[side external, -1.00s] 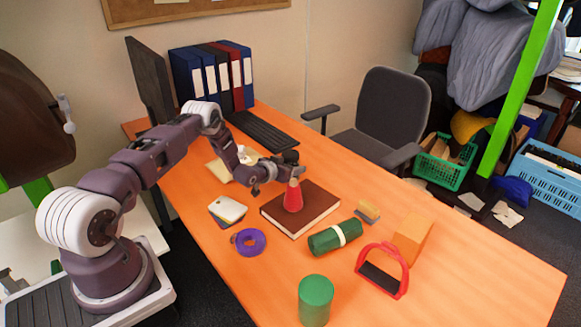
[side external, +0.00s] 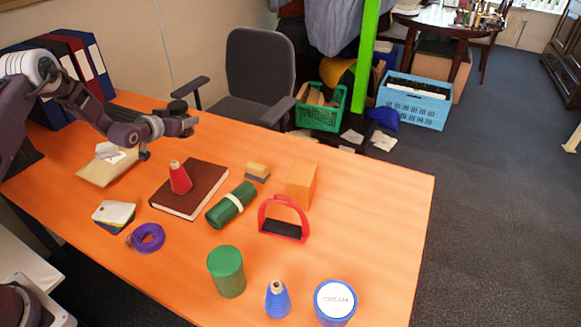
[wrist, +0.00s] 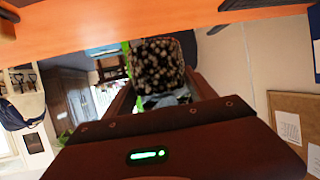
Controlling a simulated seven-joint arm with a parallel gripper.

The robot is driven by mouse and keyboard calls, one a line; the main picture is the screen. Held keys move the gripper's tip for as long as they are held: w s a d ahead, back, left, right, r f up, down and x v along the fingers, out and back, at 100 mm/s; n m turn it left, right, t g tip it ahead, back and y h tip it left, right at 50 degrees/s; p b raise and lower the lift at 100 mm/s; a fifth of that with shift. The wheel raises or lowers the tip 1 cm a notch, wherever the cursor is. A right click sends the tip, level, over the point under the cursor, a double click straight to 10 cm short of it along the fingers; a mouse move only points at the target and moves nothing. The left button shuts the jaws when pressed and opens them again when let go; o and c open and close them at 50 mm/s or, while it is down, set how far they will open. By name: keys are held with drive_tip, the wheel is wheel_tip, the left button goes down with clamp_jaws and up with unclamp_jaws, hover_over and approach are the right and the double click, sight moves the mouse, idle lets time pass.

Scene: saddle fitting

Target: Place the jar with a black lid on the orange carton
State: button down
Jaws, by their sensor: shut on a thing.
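My gripper (side external: 182,122) is shut on the jar and holds it above the desk, behind the red cone and the brown book. The jar's black lid (side external: 178,106) shows just above my fingers in the side view; most of its body is hidden there. In the wrist view the jar (wrist: 160,65) shows dark, speckled sides between my fingers. The orange carton (side external: 300,185) stands on the desk to the right of and nearer than my gripper, behind the red stirrup. Its top looks bare.
A red cone (side external: 180,180) stands on a brown book (side external: 190,192) between my gripper and the front. A green roll (side external: 232,205), a sponge (side external: 257,171) and a red stirrup (side external: 283,222) lie around the carton. A green cylinder (side external: 227,272) stands in front. The desk right of the carton is clear.

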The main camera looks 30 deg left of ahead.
drive_tip(key=w+d+r+m+h, duration=0.1)
drive_tip(key=d+r+m+h, duration=0.15)
drive_tip(key=d, duration=1.05)
drive_tip(key=d+r+m+h, duration=0.1)
drive_tip(key=d+r+h, duration=0.15)
drive_tip(key=d, duration=1.05)
drive_tip(key=w+d+r+m+h, duration=0.15)
drive_tip(key=d+r, duration=0.25)
drive_tip(key=d, duration=0.9)
hover_over(303, 171)
drive_tip(key=shift+m, duration=0.4)
wheel_tip(303, 171, down, 6)
drive_tip(key=shift+s+r, duration=0.1)
drive_tip(key=shift+r, duration=0.05)
drive_tip(key=shift+f, duration=2.2)
drive_tip(key=shift+c, duration=1.5)
unclamp_jaws()
drive_tip(key=shift+f, duration=0.2)
drive_tip(key=shift+r, duration=0.1)
